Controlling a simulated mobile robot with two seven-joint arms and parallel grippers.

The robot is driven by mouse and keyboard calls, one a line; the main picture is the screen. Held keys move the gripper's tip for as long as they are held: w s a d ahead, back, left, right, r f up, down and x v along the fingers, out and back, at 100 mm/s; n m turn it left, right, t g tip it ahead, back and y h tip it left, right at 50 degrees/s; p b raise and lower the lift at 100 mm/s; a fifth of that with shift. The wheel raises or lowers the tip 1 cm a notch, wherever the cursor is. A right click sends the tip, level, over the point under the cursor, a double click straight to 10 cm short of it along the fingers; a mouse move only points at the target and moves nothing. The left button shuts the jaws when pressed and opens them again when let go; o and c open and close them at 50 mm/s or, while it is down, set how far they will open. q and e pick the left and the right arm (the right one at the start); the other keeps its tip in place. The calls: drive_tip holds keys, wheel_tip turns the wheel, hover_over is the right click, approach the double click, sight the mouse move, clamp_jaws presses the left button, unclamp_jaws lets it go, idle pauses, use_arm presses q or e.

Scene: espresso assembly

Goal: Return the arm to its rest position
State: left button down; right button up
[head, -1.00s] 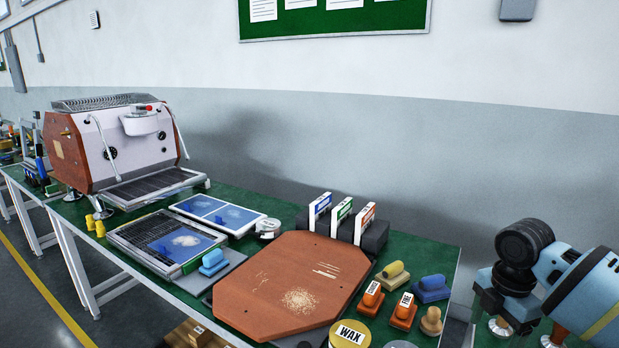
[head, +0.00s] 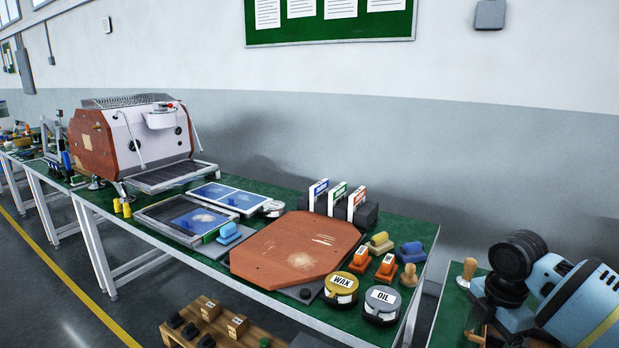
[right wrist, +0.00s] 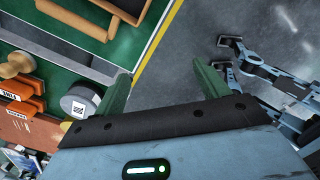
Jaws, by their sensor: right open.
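My right arm (head: 580,290), light blue with black joints, is at the right edge of the head view, beside the green bench. My right gripper (right wrist: 163,85) shows in the right wrist view with its two green fingers spread wide and nothing between them. It hangs over grey floor and a yellow floor line, with the bench edge to its left. My left gripper does not show in the head view. Light blue links at the right of the right wrist view seem to be part of my own body.
The green bench carries an espresso machine (head: 140,140), a brown panel (head: 290,252), a WAX tin (head: 341,290), an OIL tin (head: 382,306) and several stamps and blocks. A second green bench with a wooden-handled tool (head: 467,270) is at right. A wooden crate (head: 190,325) is below.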

drive_tip(key=s+a+f+m+t+y+p, duration=0.2)
drive_tip(key=s+a+f+m, duration=0.2)
drive_tip(key=s+a+f, duration=0.5)
drive_tip(key=s+a+f+m+t+y+p, duration=0.1)
drive_tip(key=s+a+f+m+t+y, duration=0.15)
drive_tip(key=a+f, duration=0.75)
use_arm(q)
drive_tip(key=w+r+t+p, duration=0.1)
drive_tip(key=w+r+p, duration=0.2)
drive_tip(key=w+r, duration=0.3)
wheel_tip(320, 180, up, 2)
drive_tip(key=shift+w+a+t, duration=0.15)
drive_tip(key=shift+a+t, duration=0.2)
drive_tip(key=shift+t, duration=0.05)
use_arm(e)
drive_tip(key=s+d+f+m+t+h, duration=0.1)
drive_tip(key=s+m, duration=0.5)
drive_tip(key=s, duration=0.7)
drive_tip(key=s+d+f+m+t+h, duration=0.2)
drive_tip(key=s+m, duration=0.4)
drive_tip(key=s, duration=0.6)
drive_tip(key=d+t, duration=0.1)
drive_tip(key=d, duration=0.1)
drive_tip(key=shift+s+d, duration=0.35)
drive_tip(key=shift+s, duration=0.05)
